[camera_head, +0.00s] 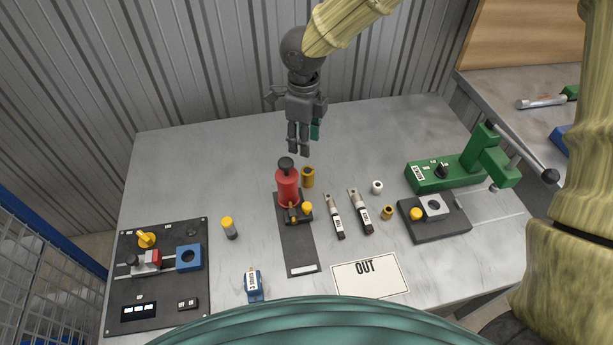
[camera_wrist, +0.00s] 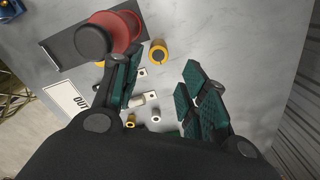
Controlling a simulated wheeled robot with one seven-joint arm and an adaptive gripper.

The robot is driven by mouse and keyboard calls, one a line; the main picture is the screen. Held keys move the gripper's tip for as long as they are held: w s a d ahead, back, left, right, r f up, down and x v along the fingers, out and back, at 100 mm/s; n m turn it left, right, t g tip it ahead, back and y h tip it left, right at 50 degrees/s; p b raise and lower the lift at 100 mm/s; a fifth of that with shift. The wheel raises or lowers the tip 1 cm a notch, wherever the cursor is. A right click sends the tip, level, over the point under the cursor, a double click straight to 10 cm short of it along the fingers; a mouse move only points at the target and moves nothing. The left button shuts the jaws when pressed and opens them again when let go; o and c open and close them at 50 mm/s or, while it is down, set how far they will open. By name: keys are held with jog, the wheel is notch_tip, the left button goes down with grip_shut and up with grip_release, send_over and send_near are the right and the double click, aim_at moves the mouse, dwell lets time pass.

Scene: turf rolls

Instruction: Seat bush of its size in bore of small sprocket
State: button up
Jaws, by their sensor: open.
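My gripper (camera_head: 298,145) hangs open and empty above the back middle of the table; in the wrist view its green-padded fingers (camera_wrist: 162,85) stand apart. A larger brass bush (camera_head: 308,176) stands beside the red tool, and shows in the wrist view (camera_wrist: 158,52). A smaller brass bush (camera_head: 387,212) and a white bush (camera_head: 377,187) stand right of centre. The wrist view shows the small brass one (camera_wrist: 131,121) and the white one (camera_wrist: 156,115). A grey block with a bore (camera_head: 434,204) sits on a dark fixture at right. I cannot make out a toothed sprocket.
A red tool (camera_head: 288,187) stands on a dark strip. Two slim tagged tools (camera_head: 335,216) (camera_head: 360,211) lie near it. An OUT card (camera_head: 370,277) is at the front. A green press (camera_head: 460,168) is at right, a dark panel (camera_head: 150,305) at left. The back left is clear.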

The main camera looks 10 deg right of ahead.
send_over(308, 170)
jog(key=f, duration=0.4)
jog(key=shift+w+a+f+p, duration=0.2)
jog(key=shift+a+f+p, duration=0.1)
jog(key=shift+a+f, duration=0.1)
jog(key=shift+s+d+f, duration=0.15)
jog(key=shift+s+f, duration=0.05)
jog(key=shift+f, duration=0.35)
jog(key=shift+d+f+p, duration=0.2)
jog(key=shift+f+p, duration=0.5)
jog(key=shift+f, duration=1.55)
jog(key=shift+c, duration=0.2)
grip_shut()
jog(key=shift+r, duration=0.1)
